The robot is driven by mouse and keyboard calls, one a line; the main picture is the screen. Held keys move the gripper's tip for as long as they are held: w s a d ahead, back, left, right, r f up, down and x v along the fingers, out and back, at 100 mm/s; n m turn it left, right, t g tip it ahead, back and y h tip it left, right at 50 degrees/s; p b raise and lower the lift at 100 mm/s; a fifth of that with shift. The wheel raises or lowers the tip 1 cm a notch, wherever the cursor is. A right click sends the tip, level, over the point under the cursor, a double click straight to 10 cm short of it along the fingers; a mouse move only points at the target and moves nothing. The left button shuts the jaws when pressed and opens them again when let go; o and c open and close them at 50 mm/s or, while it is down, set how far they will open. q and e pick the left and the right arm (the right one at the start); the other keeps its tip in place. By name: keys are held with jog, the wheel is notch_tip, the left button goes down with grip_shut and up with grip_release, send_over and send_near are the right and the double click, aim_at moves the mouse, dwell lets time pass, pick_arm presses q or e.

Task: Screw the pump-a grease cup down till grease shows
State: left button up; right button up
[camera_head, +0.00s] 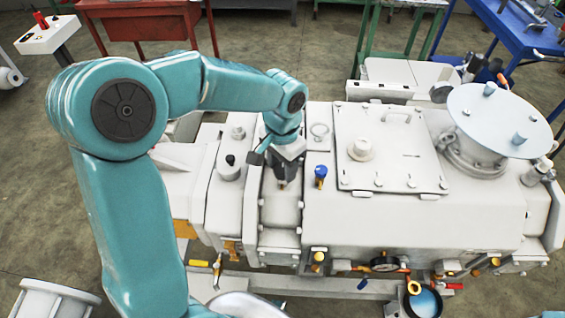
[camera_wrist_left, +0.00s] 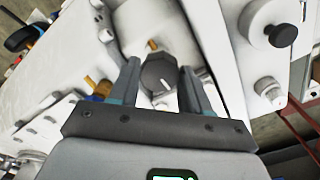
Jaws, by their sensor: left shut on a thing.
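My left gripper (camera_head: 282,184) comes down from above onto the white pump housing (camera_head: 270,215). In the left wrist view its two fingers (camera_wrist_left: 158,88) stand on either side of a dark grey grease cup (camera_wrist_left: 158,72), shut on it. In the head view the cup is mostly hidden by the gripper. No grease can be made out around the cup at this size. My right gripper is not in view.
A blue-topped brass fitting (camera_head: 320,174) stands close right of the gripper. A white lid with a handle (camera_head: 390,145) and a round pale disc (camera_head: 498,118) lie further right. A black-knobbed post (camera_head: 230,162) stands to the left. A pan of blue liquid (camera_head: 425,302) is below right.

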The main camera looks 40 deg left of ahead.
aim_at(282, 169)
pick_arm(q)
jog(key=shift+w+r, duration=0.1)
jog(key=shift+r, duration=0.05)
dwell(0.3)
jog(key=o, duration=1.1)
jog(key=shift+c, duration=0.2)
notch_tip(282, 169, up, 16)
jog(key=p, duration=0.1)
jog(key=shift+r+p, duration=0.15)
jog(key=shift+p, duration=0.15)
